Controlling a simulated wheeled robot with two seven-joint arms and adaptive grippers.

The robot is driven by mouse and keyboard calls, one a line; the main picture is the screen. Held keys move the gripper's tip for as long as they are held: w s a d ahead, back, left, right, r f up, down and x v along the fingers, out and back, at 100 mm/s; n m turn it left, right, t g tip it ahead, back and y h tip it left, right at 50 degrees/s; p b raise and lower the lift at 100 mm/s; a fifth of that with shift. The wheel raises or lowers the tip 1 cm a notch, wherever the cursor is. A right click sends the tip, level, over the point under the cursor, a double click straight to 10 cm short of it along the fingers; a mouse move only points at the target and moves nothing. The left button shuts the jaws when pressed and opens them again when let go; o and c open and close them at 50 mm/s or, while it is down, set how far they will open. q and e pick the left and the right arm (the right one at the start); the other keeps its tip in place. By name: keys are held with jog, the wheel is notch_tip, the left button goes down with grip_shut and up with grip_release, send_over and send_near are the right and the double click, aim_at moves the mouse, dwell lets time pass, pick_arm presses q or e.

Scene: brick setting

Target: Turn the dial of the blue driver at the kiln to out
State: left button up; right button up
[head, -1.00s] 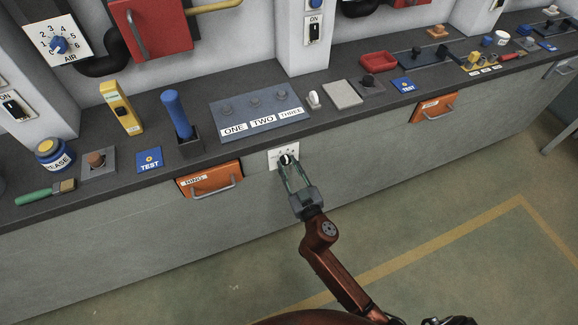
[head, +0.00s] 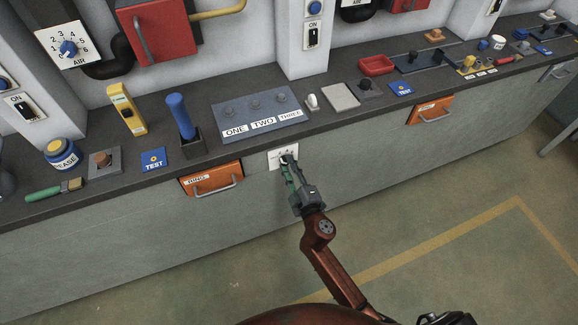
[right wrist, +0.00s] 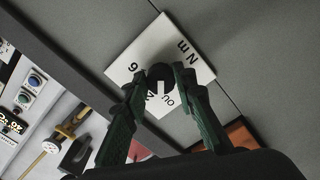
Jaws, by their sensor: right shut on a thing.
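A white dial plate (head: 276,160) is on the front face of the bench, below the ONE, TWO, THREE panel. My right gripper (head: 288,160) is at it, with its fingers shut on the dark dial knob. In the right wrist view the plate (right wrist: 197,62) appears tilted, and the fingers (right wrist: 160,82) close around the black knob (right wrist: 160,72), which bears a white mark. Some lettering shows around the knob, turned and partly covered, so I cannot tell the setting surely. A blue handle (head: 181,112) stands upright in a dark block on the bench. My left gripper is not in view.
An orange RING drawer (head: 205,180) is left of the dial plate and another orange drawer (head: 432,108) is to the right. The bench top (head: 325,118) holds several small fixtures. The floor (head: 430,220) in front is clear.

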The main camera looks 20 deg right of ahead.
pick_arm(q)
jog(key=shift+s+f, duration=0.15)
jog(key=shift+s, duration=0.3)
pick_arm(e)
jog(key=shift+r+n, duration=0.1)
jog(key=shift+n, duration=1.1)
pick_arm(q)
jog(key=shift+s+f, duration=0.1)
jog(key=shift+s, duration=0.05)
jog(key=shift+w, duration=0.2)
pick_arm(e)
jog(key=o, duration=1)
jog(key=shift+a, duration=0.1)
jog(key=shift+o, duration=0.8)
jog(key=s, duration=1.2)
jog(key=shift+d, duration=0.3)
